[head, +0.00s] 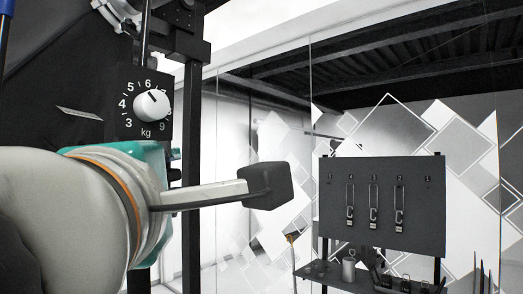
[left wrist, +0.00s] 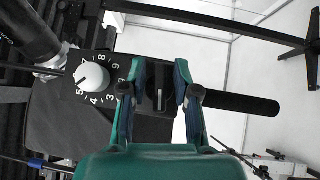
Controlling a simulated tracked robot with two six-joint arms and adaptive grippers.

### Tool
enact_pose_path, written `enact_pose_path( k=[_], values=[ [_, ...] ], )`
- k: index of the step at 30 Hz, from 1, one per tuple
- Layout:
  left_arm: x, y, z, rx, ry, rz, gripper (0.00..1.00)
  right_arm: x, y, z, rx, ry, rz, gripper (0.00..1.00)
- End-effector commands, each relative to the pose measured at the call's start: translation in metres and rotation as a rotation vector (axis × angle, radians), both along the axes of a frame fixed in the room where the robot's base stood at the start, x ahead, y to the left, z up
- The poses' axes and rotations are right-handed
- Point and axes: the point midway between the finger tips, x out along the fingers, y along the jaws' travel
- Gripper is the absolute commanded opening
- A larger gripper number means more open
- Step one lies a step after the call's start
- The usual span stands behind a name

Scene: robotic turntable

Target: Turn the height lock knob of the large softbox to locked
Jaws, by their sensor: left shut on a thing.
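My left gripper (left wrist: 160,80) is teal and is shut on the height lock knob (left wrist: 160,92), a small dark knob with a pale line down its middle. One finger stands on each side of it in the left wrist view. The pale line runs up and down in that view. I cannot read any locked mark. In the head view the teal hand (head: 152,155) is just below the dial plate and hides the lock knob. My right gripper is in neither view.
A white kg dial knob (head: 152,103) on a black plate (head: 127,80) sits close beside the grip; it also shows in the wrist view (left wrist: 92,76). A black bar (left wrist: 240,103) extends right. A dark tool board (head: 382,240) and shelf stand at the back right.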

Motion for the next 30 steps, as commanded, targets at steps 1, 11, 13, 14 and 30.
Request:
enact_pose_path(
  k=[1,11,13,14,30],
  values=[
    [0.0003,-0.0022,0.0012,0.018,0.022,-0.004,0.0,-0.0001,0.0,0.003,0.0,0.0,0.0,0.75],
    [0.0007,-0.0021,-0.0021,0.088,0.11,-0.002,0.0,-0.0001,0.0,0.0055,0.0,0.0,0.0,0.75],
    [0.0007,-0.0021,-0.0023,0.094,0.116,-0.002,0.0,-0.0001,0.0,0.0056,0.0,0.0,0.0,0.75],
    [0.0007,-0.0021,-0.0025,0.095,0.118,-0.002,0.0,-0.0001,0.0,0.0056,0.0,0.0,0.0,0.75],
    [0.0007,-0.0017,-0.0028,0.095,0.12,-0.001,0.39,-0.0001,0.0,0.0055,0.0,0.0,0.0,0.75]
  ],
)
